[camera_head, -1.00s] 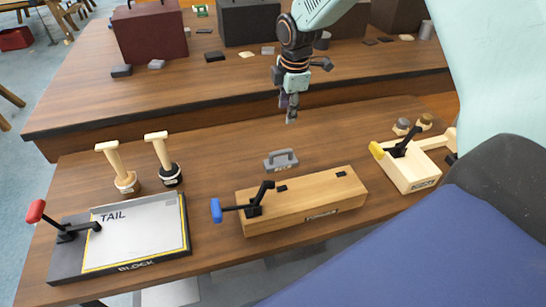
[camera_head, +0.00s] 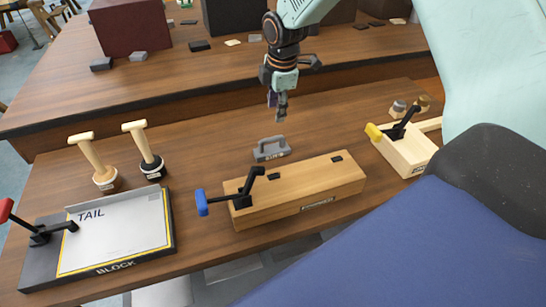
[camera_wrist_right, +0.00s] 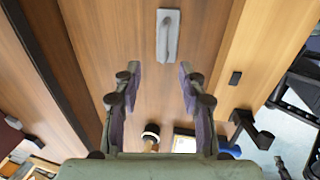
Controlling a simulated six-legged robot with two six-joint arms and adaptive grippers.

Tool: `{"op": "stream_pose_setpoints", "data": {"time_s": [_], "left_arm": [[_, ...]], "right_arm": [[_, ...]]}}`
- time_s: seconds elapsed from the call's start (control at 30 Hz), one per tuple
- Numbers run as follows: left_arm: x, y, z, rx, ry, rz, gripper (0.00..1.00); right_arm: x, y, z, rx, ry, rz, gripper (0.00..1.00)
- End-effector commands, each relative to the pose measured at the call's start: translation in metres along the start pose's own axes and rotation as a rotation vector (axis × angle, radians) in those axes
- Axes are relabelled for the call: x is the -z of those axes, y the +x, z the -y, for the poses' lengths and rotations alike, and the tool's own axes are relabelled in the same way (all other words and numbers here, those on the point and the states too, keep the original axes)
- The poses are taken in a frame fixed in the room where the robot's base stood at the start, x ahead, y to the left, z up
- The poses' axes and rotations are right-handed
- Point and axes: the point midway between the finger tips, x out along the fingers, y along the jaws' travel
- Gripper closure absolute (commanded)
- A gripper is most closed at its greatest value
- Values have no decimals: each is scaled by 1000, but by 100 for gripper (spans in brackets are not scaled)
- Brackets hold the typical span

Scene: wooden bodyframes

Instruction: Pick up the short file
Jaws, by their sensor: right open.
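The short file looks to be the small grey block with a raised handle (camera_head: 271,149) and unreadable small lettering on its front. It lies on the near wooden bench, just behind the long wooden block. My right gripper (camera_head: 280,108) hangs above the bench, behind and slightly right of the file, pointing down and apart from it. In the right wrist view the file (camera_wrist_right: 168,36) lies beyond the fingertips, roughly in line with the gap between them. The right gripper (camera_wrist_right: 159,72) is open and empty there. My left gripper is not in view.
The long wooden block (camera_head: 297,190) carries a blue-knobbed clamp. A TAIL board (camera_head: 117,240) with a red-knobbed clamp is at left, two wooden-handled tools (camera_head: 149,155) behind it. A pale block (camera_head: 405,150) with a yellow-knobbed clamp is at right. A raised far bench (camera_head: 130,90) stands behind.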

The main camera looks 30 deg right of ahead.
Motion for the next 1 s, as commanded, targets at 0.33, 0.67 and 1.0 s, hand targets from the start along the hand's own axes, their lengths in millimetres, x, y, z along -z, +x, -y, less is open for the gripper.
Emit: {"op": "stream_pose_setpoints", "data": {"time_s": [0.33, 0.67, 1.0], "left_arm": [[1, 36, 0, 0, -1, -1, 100], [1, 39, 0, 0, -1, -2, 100], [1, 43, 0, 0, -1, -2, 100]], "right_arm": [[0, 38, 6, 1, 0, 0, 59], [1, 70, 7, 2, -1, 1, 59], [2, 111, 8, 0, -1, 1, 59]]}}
